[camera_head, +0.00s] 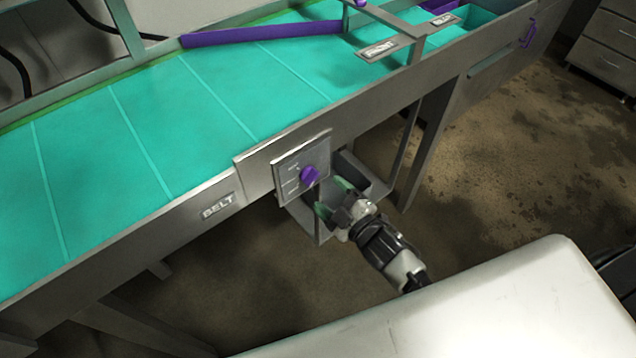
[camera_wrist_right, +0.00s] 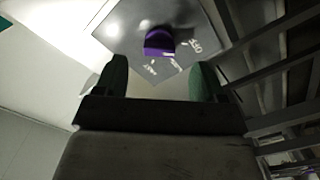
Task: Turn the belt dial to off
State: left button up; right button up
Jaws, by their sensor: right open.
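The belt dial (camera_head: 310,175) is a purple knob on a grey plate (camera_head: 289,161) with small white markings, fixed to the side of the belt conveyor. In the right wrist view the purple dial (camera_wrist_right: 159,42) lies beyond the fingertips, between them, with white lettering on the plate around it; I cannot read its setting for sure. My right gripper (camera_head: 333,197) is open and empty, its green-tipped fingers just in front of and below right of the dial, apart from it. It also shows in the right wrist view (camera_wrist_right: 160,80). My left gripper is not in view.
The teal belt (camera_head: 180,115) runs along the conveyor, with a BELT label (camera_head: 218,206) left of the dial. A purple bar (camera_head: 262,33) crosses the belt. A white surface (camera_head: 480,310) fills the lower right. Open floor lies to the right.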

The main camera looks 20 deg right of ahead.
jog(key=v, duration=0.4)
dwell(0.4)
jog(key=s+d+f+m+g+h, duration=0.2)
jog(key=s+f+g, duration=0.15)
jog(key=f, duration=0.55)
jog(key=s+d+f+m+g+h, duration=0.15)
jog(key=s+f, duration=0.25)
jog(key=f, duration=0.6)
jog(key=s+d+f+m+g+h, duration=0.1)
jog(key=s+f+m+g+h, duration=0.2)
jog(key=f, duration=0.6)
jog(key=s+f+m+g, duration=0.2)
jog(key=s+f+g, duration=0.2)
jog(key=s, duration=0.8)
jog(key=s+f+m+g, duration=0.2)
jog(key=s+f+g, duration=0.2)
jog(key=s+f, duration=0.5)
jog(key=s, duration=0.3)
jog(key=shift+s, duration=0.15)
